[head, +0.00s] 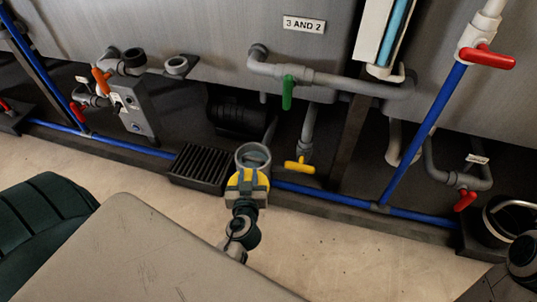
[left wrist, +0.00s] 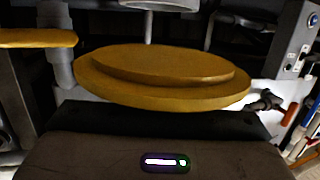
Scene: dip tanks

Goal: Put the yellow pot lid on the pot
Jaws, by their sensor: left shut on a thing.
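The yellow lid (head: 262,184) is in the jaws of my left gripper (head: 247,180), which is shut on it in the middle of the head view. In the left wrist view the lid (left wrist: 165,75) is a round, stepped yellow disc above the dark gripper body (left wrist: 160,145). The pot (head: 253,157) looks like the open grey round mouth just beyond the lid in the head view. The lid is beside its near edge and does not cover the opening. I cannot tell whether they touch.
A black ribbed grate (head: 199,165) lies left of the pot. A yellow valve handle (head: 299,165) is close on its right. A blue pipe (head: 330,196) runs along the low kerb. A green handle (head: 288,93) hangs above. The pale floor in front is clear.

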